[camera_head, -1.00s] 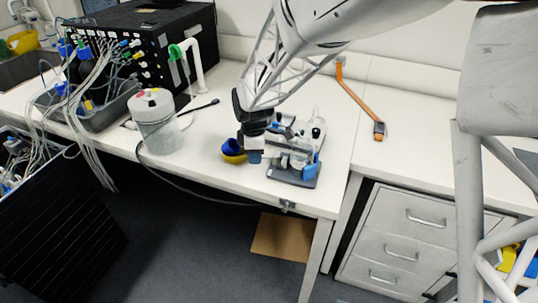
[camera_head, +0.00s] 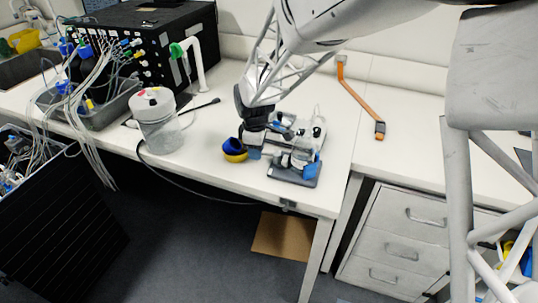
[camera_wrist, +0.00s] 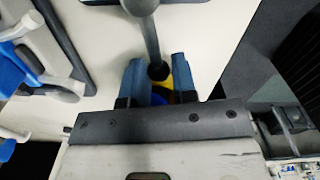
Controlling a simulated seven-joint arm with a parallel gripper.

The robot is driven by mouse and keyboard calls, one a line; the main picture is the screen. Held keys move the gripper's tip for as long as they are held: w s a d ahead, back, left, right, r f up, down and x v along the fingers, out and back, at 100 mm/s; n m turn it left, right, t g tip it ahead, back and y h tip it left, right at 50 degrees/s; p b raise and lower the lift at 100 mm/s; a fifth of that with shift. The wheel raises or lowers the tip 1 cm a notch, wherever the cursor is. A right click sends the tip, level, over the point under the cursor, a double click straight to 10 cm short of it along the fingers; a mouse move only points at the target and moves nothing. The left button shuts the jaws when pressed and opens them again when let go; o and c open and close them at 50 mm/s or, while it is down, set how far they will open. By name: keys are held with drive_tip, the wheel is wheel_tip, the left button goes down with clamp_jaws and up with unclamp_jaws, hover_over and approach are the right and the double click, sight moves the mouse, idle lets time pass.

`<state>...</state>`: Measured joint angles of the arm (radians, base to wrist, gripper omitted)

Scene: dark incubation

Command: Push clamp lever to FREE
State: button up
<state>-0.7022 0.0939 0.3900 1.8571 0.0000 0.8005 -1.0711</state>
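The clamp device stands near the table's front edge on a dark grey base plate (camera_head: 293,176), with clear and blue parts. My gripper (camera_head: 254,151) is low at the device's left side in the head view. In the wrist view, a grey rod with a dark rounded end (camera_wrist: 158,71), apparently the clamp lever, reaches between the two blue fingertips of my gripper (camera_wrist: 160,78). The fingers stand apart on either side of it; I cannot tell whether either touches. The arm and gripper hide part of the device in the head view. No FREE marking is readable.
A blue and yellow round item (camera_head: 234,151) sits just left of my gripper. A clear jar with a white lid (camera_head: 157,119) stands farther left. A cable runs along the table's front edge. An orange strap (camera_head: 360,98) lies at the right, with bare table around it.

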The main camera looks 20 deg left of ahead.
drive_tip(key=shift+w+a+m, duration=0.1)
drive_tip(key=shift+w+m, duration=0.55)
drive_tip(key=shift+m, duration=0.55)
drive_tip(key=shift+w, duration=0.1)
drive_tip(key=shift+w+m, duration=0.55)
drive_tip(key=shift+m, duration=0.65)
drive_tip(key=shift+w+d+m, duration=0.25)
drive_tip(key=shift+w+m, duration=0.4)
drive_tip(key=shift+m, duration=0.55)
drive_tip(key=shift+w+d+m, duration=0.35)
drive_tip(key=shift+w+m, duration=0.2)
drive_tip(key=shift+m, duration=0.65)
